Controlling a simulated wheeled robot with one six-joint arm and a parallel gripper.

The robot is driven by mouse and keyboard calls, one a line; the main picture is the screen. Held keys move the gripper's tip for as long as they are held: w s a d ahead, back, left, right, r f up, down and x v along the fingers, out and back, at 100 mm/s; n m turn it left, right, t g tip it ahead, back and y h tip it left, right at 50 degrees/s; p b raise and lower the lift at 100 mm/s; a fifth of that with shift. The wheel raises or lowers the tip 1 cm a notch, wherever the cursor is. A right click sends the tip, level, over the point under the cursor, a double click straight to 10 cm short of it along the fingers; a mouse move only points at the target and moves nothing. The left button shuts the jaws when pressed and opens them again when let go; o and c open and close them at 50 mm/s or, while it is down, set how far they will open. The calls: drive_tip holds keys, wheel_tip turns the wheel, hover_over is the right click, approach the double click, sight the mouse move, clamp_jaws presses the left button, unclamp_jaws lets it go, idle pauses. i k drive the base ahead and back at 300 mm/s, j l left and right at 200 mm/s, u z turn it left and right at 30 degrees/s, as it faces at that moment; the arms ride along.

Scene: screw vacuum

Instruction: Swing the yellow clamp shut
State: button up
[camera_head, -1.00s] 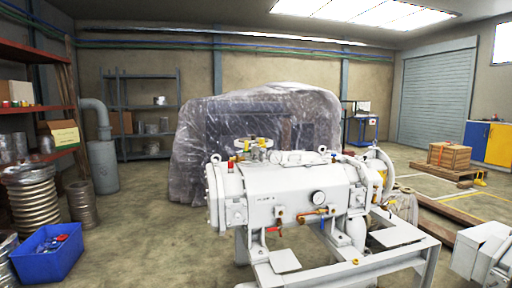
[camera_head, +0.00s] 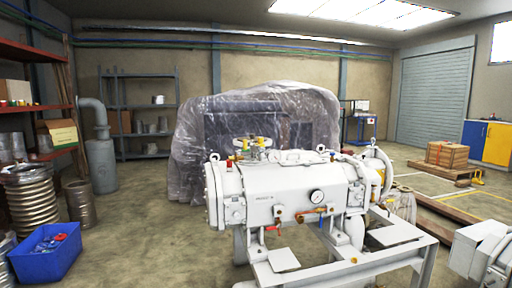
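A white screw vacuum machine (camera_head: 280,190) stands on a white frame right of centre in the head view. Yellow parts show on a fitting (camera_head: 252,143) at its top left, but they are too small to tell whether one is the yellow clamp or how it stands. Another yellow patch (camera_head: 376,188) shows at the machine's right end, partly hidden by white parts. A round gauge (camera_head: 317,196) and red and orange handles are on the machine's front. My gripper is not in view.
A blue bin (camera_head: 45,258) and coiled hoses (camera_head: 32,205) stand at the left by red shelves. A plastic-wrapped bulk (camera_head: 250,125) stands behind the machine. White equipment (camera_head: 480,255) is at the lower right. The floor (camera_head: 150,240) left of the machine is clear.

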sight(253, 148)
drive_tip(key=i+j, duration=0.1)
drive_tip(key=i, duration=0.45)
drive_tip(key=i+j, duration=0.15)
drive_tip(key=i, duration=0.45)
drive_tip(key=i+j, duration=0.1)
drive_tip(key=i, duration=0.45)
drive_tip(key=i+j+z, duration=0.1)
drive_tip(key=i, duration=0.5)
